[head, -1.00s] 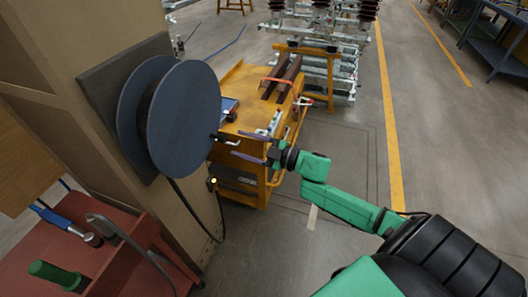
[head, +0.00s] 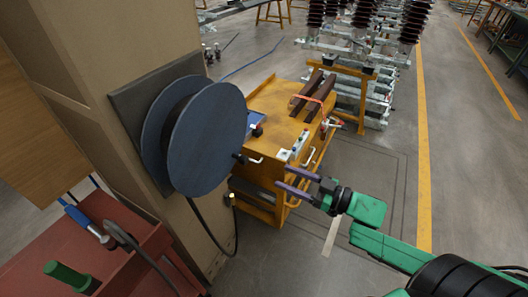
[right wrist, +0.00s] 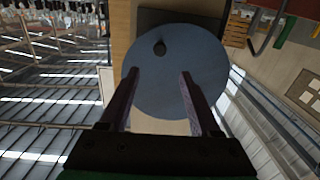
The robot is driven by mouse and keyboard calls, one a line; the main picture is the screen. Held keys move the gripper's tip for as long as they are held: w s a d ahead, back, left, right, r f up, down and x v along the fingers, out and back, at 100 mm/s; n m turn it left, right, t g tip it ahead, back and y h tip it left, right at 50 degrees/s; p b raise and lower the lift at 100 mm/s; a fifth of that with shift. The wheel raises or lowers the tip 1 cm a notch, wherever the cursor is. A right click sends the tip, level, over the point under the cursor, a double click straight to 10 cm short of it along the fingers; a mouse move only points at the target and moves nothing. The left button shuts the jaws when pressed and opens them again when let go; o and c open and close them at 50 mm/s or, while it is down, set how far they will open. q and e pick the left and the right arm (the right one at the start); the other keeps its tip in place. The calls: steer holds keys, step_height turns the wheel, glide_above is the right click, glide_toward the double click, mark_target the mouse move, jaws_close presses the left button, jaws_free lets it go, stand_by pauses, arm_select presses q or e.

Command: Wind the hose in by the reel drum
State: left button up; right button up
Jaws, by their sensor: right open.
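The reel drum (head: 207,140), with blue-grey discs, is mounted on a dark plate on the tan column. A dark crank knob (head: 239,158) sticks out from its face at the lower right; the right wrist view also shows this knob (right wrist: 159,48). The dark hose (head: 205,228) hangs below the drum and loops up to a pale-tipped end (head: 233,199). My right gripper (head: 279,177) is open and empty, right of the knob and apart from it. In the right wrist view its fingers (right wrist: 160,75) point at the drum (right wrist: 175,95), the knob beyond their tips. My left gripper is not in view.
A yellow cart (head: 270,100) with brown bars stands behind the drum, close beyond my right gripper. A red bench (head: 100,215) with a green cylinder (head: 70,277) is at lower left. Insulator racks (head: 370,70) stand at the back. Floor at right is clear.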

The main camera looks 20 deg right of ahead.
steer(key=w, duration=0.2)
glide_toward(247, 161)
steer(key=w+a, duration=0.2)
steer(key=a, duration=0.1)
steer(key=w, duration=0.1)
steer(key=w+a, duration=0.1)
steer(key=w, duration=0.1)
steer(key=shift+w+a+r+p, duration=0.1)
steer(key=shift+w+a+p, duration=0.1)
steer(key=shift+p, duration=0.1)
steer(key=x, duration=0.3)
steer(key=shift+w+a, duration=0.25)
steer(key=shift+w, duration=0.1)
steer(key=shift+a, duration=0.2)
steer(key=shift+d, duration=0.15)
steer(key=c, duration=0.9)
jaws_close()
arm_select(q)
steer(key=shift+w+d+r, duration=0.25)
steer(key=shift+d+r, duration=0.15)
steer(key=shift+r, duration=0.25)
